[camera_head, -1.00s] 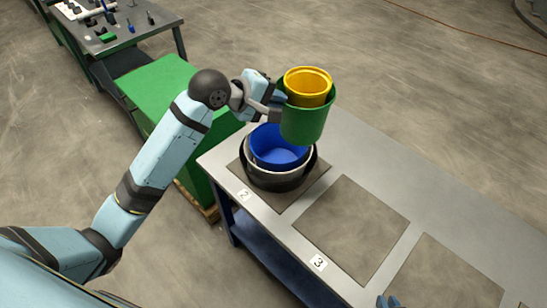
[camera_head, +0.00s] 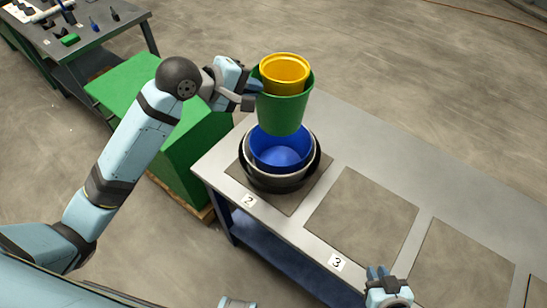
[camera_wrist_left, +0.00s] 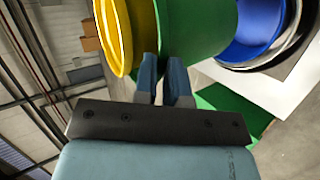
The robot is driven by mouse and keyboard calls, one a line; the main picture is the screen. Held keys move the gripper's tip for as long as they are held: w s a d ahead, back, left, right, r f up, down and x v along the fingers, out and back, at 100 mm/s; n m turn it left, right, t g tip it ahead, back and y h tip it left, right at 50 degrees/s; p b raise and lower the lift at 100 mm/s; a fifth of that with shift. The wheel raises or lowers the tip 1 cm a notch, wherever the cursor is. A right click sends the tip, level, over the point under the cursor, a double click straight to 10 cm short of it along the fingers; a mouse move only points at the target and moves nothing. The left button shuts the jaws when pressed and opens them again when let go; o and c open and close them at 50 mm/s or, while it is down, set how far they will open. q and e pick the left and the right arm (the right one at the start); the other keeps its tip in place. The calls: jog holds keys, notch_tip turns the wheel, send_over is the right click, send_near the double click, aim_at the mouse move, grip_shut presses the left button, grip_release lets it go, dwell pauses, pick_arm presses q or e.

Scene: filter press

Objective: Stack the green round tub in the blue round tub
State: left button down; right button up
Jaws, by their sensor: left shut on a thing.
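The green round tub (camera_head: 285,112) is held above the blue tub, with a yellow tub (camera_head: 285,74) nested inside it. My left gripper (camera_head: 256,93) is shut on the green tub's left side near the rim. The left wrist view shows its fingers (camera_wrist_left: 166,80) at the green tub's wall (camera_wrist_left: 198,28), beside the yellow rim (camera_wrist_left: 142,30). The blue round tub (camera_head: 281,155) sits upright below, nested in a pale tub and a black tub; it also shows in the left wrist view (camera_wrist_left: 258,30). My right gripper (camera_head: 377,274) is low at the front; its finger gap is unclear.
The black outer tub (camera_head: 262,182) stands on the mat labelled 2 on the grey table (camera_head: 330,112). The mat labelled 3 (camera_head: 362,215) and the mat to its right (camera_head: 460,262) are empty. A green box (camera_head: 150,105) stands left of the table.

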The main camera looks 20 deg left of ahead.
pick_arm(q)
notch_tip(320, 180, down, 20)
jog(key=shift+r, duration=0.1)
jog(key=c, duration=1.2)
grip_release()
jog(key=v, duration=1.2)
pick_arm(e)
jog(key=shift+f, duration=0.25)
pick_arm(q)
jog(key=m+t+y, duration=0.1)
jog(key=m+y, duration=0.1)
jog(key=m, duration=0.4)
send_near(256, 156)
jog(key=s+f, duration=0.6)
jog(key=s+f+m, duration=0.2)
jog(key=s, duration=0.1)
jog(key=s+d+f+m+y, duration=0.1)
jog(key=s+f+m, duration=0.1)
jog(key=f, duration=0.1)
jog(key=s+d+f+m+t+y, duration=0.1)
jog(key=s+f+m, duration=0.1)
jog(key=s+m, duration=0.1)
jog(key=shift+s+d+f, duration=0.2)
jog(key=shift+s+f, duration=0.1)
